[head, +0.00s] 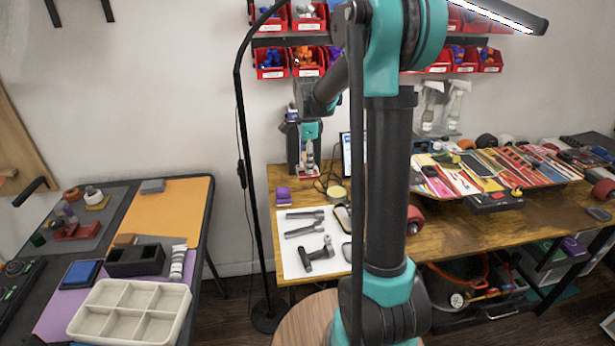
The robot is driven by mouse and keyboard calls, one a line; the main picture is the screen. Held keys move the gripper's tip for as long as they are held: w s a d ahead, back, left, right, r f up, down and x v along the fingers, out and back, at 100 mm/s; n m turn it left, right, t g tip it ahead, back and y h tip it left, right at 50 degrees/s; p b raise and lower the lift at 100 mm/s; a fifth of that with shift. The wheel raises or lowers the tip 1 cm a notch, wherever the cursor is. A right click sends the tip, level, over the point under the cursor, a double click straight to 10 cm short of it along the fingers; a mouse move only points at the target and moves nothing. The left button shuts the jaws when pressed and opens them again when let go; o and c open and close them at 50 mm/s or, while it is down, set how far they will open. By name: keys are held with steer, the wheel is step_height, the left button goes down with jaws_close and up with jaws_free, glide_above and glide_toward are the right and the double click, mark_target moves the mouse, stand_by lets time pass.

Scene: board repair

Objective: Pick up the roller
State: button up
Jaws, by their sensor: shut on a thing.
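My gripper (309,155) is at the back left of the wooden workbench, low beside a dark upright holder. It points down and is small and partly lost against the things behind it. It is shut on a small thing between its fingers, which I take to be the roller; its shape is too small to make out. A small red and white patch shows just below the fingers, and I cannot tell whether it belongs to the held thing.
The workbench (445,240) holds a white mat (290,262) with several dark tools, a purple block (283,196) and a colourful board (490,168). A lamp pole (243,200) stands before the wall. A left table carries a divided tray (130,312). Red bins (271,63) hang above.

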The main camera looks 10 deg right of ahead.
step_height(320, 180, up, 10)
steer(key=shift+r, duration=0.2)
stand_by(0.3)
steer(key=o, duration=0.6)
steer(key=c, duration=0.3)
